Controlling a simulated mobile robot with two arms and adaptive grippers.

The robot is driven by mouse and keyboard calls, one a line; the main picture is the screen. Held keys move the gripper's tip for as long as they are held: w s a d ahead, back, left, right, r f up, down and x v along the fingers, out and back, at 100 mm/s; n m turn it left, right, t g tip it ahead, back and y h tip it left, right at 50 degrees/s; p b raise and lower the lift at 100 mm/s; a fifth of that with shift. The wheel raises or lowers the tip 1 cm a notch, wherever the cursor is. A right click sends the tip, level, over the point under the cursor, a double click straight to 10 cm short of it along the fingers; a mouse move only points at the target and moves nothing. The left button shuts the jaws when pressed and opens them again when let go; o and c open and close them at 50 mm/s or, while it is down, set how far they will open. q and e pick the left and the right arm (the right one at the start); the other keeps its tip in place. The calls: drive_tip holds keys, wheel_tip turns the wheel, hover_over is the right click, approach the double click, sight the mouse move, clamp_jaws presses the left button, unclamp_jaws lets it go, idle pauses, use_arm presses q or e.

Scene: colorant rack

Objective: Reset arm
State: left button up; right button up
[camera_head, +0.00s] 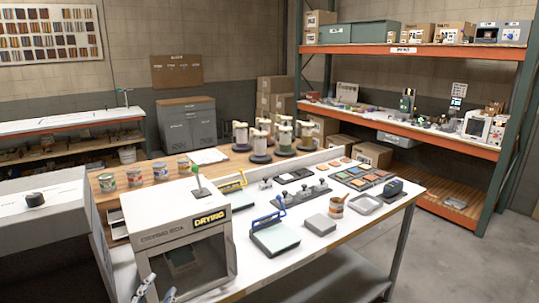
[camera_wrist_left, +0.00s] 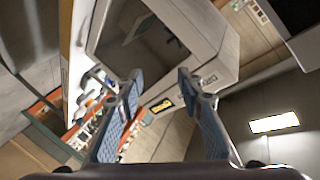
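My left gripper (camera_head: 159,288) shows at the bottom left of the head view, in front of the white drying box (camera_head: 165,240) marked "DRYING". Only its fingertips show there. In the left wrist view, the gripper (camera_wrist_left: 158,76) has its two fingers spread apart with nothing between them. The drying box (camera_wrist_left: 225,45) with its dark window is beyond the fingers in that view, tilted. My right gripper is in neither view.
The white worktable (camera_head: 290,262) holds a blue-handled press (camera_head: 275,235), a grey block (camera_head: 319,224), a small cup (camera_head: 337,206) and colour palettes. Paint cans (camera_head: 134,175) stand on the wooden table behind. A tall rack (camera_head: 410,50) stands at the right. Grey floor is clear at the right.

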use_arm(q)
drive_tip(key=s+d+f+n+g, duration=0.1)
drive_tip(key=s+f+n+g, duration=0.45)
drive_tip(key=s+f, duration=0.85)
drive_tip(key=s+d+f+g+h, duration=0.1)
drive_tip(key=s+d+f+g, duration=0.2)
drive_tip(key=s, duration=0.5)
drive_tip(key=s+d+f+g+h, duration=0.1)
drive_tip(key=s+f+g, duration=0.25)
drive_tip(key=s, duration=0.45)
wheel_tip(320, 180, down, 28)
drive_tip(key=s+g+b, duration=0.1)
drive_tip(key=g+b, duration=0.1)
drive_tip(key=b, duration=0.1)
drive_tip(key=s+a+f+g+b, duration=0.1)
drive_tip(key=s+a+f, duration=0.2)
drive_tip(key=s+f, duration=1.4)
wheel_tip(320, 180, down, 2)
drive_tip(key=shift+s+b, duration=0.25)
drive_tip(key=shift+b, duration=0.05)
